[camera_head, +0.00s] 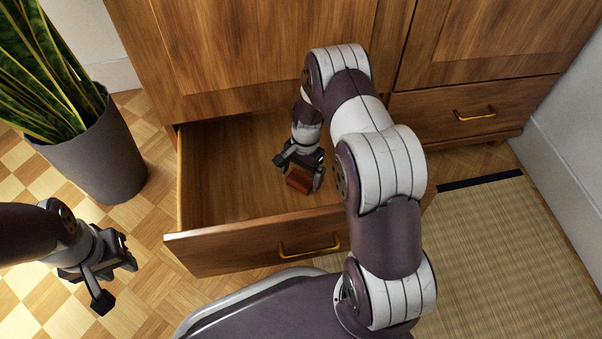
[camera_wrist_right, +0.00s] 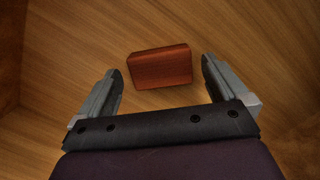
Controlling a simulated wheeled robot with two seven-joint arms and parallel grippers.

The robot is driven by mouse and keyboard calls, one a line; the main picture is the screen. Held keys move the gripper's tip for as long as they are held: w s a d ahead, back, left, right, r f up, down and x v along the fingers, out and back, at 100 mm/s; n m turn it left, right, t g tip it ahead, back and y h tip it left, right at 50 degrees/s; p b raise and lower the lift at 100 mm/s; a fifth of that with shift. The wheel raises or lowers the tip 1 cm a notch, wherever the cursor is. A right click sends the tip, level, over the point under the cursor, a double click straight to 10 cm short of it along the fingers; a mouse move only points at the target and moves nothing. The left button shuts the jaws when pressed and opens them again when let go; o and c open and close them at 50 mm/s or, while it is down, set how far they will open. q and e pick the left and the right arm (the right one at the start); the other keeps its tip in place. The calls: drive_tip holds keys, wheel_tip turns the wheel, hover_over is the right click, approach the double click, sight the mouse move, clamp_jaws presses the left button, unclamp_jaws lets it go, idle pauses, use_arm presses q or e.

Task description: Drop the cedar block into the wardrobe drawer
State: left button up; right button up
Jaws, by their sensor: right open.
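The cedar block (camera_head: 299,180) is a small reddish-brown block inside the pulled-out wardrobe drawer (camera_head: 215,243). My right gripper (camera_head: 299,170) reaches down into the drawer, open, right by the block. In the right wrist view the block (camera_wrist_right: 160,67) shows just beyond the fingertips of the open gripper (camera_wrist_right: 161,78), with a gap on each side and neither finger touching it. I cannot tell whether it rests flat on the drawer floor (camera_wrist_right: 60,40). My left gripper (camera_head: 117,282) is open and empty, left of the drawer.
The wooden wardrobe (camera_head: 260,50) stands behind, with a second, closed drawer (camera_head: 440,115) at right. A potted plant (camera_head: 100,160) stands left of the open drawer. A woven mat (camera_head: 490,240) lies at right. The drawer's left part is empty.

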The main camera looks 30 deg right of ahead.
wheel_tip(320, 180, up, 8)
drive_tip(key=p, duration=0.5)
wheel_tip(320, 180, up, 13)
drive_tip(key=n+t+h, duration=0.1)
drive_tip(key=n, duration=0.6)
hover_over(303, 177)
drive_tip(key=s+a, duration=0.5)
drive_tip(key=s, duration=0.1)
drive_tip(key=s+a+r+n, duration=0.1)
drive_tip(key=s+r+n, duration=0.1)
drive_tip(key=s, duration=0.3)
drive_tip(key=s+a+r+n+t, duration=0.1)
drive_tip(key=s+r+n, duration=0.2)
drive_tip(key=s, duration=0.2)
drive_tip(key=shift+a+h, duration=0.3)
